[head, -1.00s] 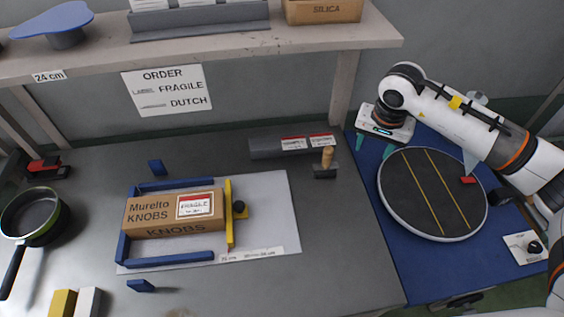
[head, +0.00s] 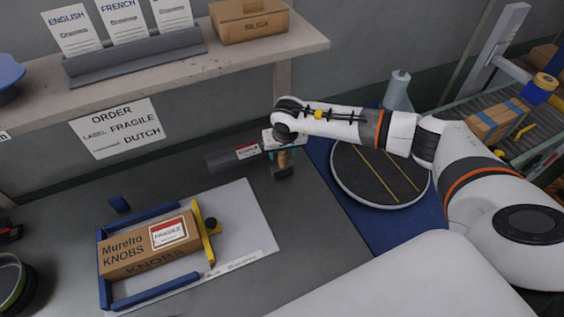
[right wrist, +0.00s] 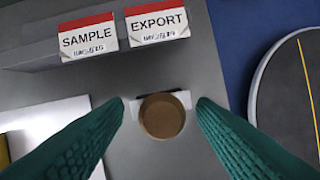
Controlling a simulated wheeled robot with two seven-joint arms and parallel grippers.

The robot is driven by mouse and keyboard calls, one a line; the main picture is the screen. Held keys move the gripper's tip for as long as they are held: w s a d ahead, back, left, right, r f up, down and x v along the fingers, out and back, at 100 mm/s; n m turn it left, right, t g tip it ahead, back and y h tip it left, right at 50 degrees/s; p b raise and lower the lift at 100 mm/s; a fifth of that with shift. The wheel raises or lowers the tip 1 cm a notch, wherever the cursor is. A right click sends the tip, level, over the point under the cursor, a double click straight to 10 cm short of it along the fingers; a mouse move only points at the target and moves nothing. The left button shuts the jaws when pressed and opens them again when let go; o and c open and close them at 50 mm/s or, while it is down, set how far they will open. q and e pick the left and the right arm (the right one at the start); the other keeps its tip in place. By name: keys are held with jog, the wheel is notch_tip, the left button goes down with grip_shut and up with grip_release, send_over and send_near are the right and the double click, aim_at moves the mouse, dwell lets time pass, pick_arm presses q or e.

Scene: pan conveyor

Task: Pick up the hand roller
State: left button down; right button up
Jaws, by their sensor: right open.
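The hand roller (head: 284,172) stands upright on the grey bench, with a light wooden handle and a dark base. In the right wrist view its round handle end (right wrist: 162,116) faces the camera, over a pale and dark base that is partly hidden beneath it. My right gripper (head: 282,150) is over the roller. Its two green fingers (right wrist: 161,104) are open, one on either side of the handle, with a gap showing on both sides. My left gripper is not in view.
A label holder (head: 228,158) with SAMPLE (right wrist: 88,38) and EXPORT (right wrist: 157,26) labels lies just behind the roller. A round turntable (head: 352,180) is to the right. A KNOBS carton (head: 130,248) sits in a blue jig at left. Bare bench lies in front of the roller.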

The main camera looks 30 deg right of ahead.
jog(key=shift+p+x, duration=0.35)
jog(key=shift+x, duration=1.25)
jog(key=shift+w+r, duration=0.1)
jog(key=c, duration=1.1)
jog(key=shift+o, duration=0.2)
jog(key=shift+d+r, duration=0.1)
jog(key=shift+r, duration=0.05)
